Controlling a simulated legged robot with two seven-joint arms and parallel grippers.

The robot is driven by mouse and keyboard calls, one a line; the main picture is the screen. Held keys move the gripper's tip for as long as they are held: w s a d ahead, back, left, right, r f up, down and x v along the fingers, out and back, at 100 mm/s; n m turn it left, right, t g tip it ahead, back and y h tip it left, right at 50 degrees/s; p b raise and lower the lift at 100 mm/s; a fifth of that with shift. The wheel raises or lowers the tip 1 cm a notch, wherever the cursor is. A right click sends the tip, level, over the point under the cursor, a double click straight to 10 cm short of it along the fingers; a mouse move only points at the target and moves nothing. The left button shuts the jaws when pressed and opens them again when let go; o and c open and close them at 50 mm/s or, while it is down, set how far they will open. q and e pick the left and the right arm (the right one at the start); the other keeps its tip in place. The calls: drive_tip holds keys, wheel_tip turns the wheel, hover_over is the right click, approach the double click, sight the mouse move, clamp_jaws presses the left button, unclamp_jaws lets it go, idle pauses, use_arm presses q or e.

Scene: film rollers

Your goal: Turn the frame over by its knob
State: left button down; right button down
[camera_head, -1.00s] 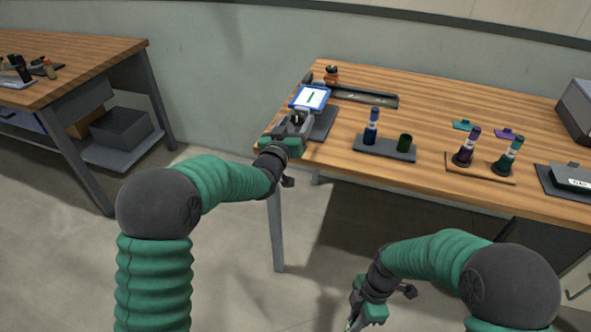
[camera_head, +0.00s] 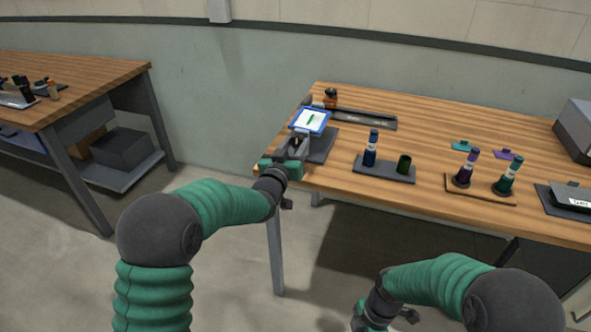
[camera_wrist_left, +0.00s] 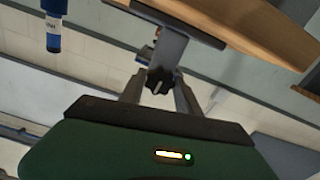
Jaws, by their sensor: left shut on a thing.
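The frame (camera_head: 326,124) has a blue border around a white panel with a green mark. It sits tilted above a dark base (camera_head: 322,150) at the left end of the near table. My left gripper (camera_head: 297,150) is at the frame's near side. In the left wrist view the dark knob (camera_wrist_left: 160,82) with a pale line is between the two fingers, which are shut on it. A grey post stands behind the knob, and that view is strongly rolled. My right gripper (camera_head: 368,324) is low at the picture's bottom edge, its fingertips cut off.
Right of the frame stand a tray (camera_head: 384,176) with a blue bottle and a dark green cup, then a stand (camera_head: 480,192) with purple and teal bottles. A long dark tray (camera_head: 364,119) and orange-brown jar (camera_head: 331,98) are behind. Bare wood lies between.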

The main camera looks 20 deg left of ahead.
use_arm(q)
drive_tip(key=m+b, duration=0.1)
drive_tip(key=m, duration=0.2)
drive_tip(key=shift+f+m, duration=0.15)
drive_tip(key=shift+m, duration=0.25)
use_arm(e)
drive_tip(key=shift+f, duration=0.75)
use_arm(q)
drive_tip(key=m+b, duration=0.2)
drive_tip(key=m, duration=0.2)
drive_tip(key=shift+m, duration=0.3)
use_arm(e)
drive_tip(key=shift+f, duration=0.9)
use_arm(q)
drive_tip(key=m+b, duration=0.2)
drive_tip(key=m, duration=0.2)
drive_tip(key=shift+f+m, duration=0.1)
drive_tip(key=shift+m, duration=0.2)
drive_tip(key=shift+m+b, duration=0.85)
drive_tip(key=shift+m, duration=1.15)
use_arm(e)
drive_tip(key=shift+f, duration=1.75)
use_arm(q)
drive_tip(key=shift+d, duration=0.1)
drive_tip(key=shift+f, duration=0.1)
drive_tip(key=c, duration=1.1)
unclamp_jaws()
drive_tip(key=shift+o, duration=1.2)
drive_tip(key=shift+r, duration=0.2)
